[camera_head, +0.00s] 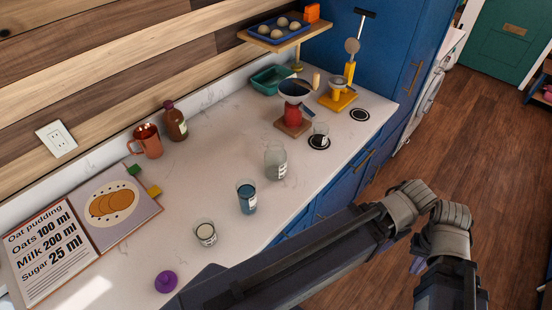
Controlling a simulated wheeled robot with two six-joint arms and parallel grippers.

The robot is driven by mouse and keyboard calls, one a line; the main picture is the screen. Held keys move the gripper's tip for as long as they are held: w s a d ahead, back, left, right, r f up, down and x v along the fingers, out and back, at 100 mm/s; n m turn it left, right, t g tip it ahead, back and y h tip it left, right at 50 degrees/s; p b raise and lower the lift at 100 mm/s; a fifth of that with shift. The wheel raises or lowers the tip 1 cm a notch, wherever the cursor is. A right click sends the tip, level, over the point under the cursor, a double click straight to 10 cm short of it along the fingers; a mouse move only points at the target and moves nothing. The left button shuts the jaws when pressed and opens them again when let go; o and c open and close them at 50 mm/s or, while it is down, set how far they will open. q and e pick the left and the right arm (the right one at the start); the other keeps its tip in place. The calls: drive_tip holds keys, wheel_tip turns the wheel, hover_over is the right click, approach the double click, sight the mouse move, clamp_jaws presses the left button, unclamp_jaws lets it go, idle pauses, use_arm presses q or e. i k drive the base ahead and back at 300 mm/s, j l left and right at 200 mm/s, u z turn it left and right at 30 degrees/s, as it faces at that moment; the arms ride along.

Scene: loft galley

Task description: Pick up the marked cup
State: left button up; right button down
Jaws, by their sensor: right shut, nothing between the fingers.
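I cannot tell for sure which vessel is the marked cup. A small clear cup with white contents and marks on its side (205,233) stands upright near the counter's front edge. A blue-filled glass with pale marks (247,197) stands behind it to the right. A clear jar with a white label (276,162) stands farther back. A small clear glass (320,136) stands at a black round mark. My right arm (310,258) crosses the lower right, in front of the counter, apart from all these vessels. Its gripper is shut and empty; its fingertips are not clearly visible. My left gripper is out of view.
A purple knobbed object (166,281), an open recipe book (118,208), a copper mug (147,141) and a brown bottle (175,122) are on the counter. A red-based funnel stand (292,112), a yellow press (339,98) and a green tray (271,79) stand at the back.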

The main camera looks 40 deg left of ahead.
sight(321, 130)
drive_tip(key=i+l, duration=0.2)
drive_tip(key=l, duration=0.2)
drive_tip(key=i+l, duration=0.2)
drive_tip(key=l, duration=0.2)
drive_tip(key=i+l, duration=0.2)
drive_tip(key=l, duration=0.15)
drive_tip(key=i+l, duration=0.15)
drive_tip(key=l, duration=0.25)
drive_tip(key=i+l, duration=0.2)
drive_tip(key=l, duration=0.2)
drive_tip(key=i+l+u, duration=0.1)
drive_tip(key=u, duration=0.7)
drive_tip(key=i+u, duration=0.1)
drive_tip(key=u, duration=0.15)
drive_tip(key=i+u, duration=0.1)
drive_tip(key=u, duration=0.2)
drive_tip(key=i+l, duration=0.1)
drive_tip(key=i, duration=0.15)
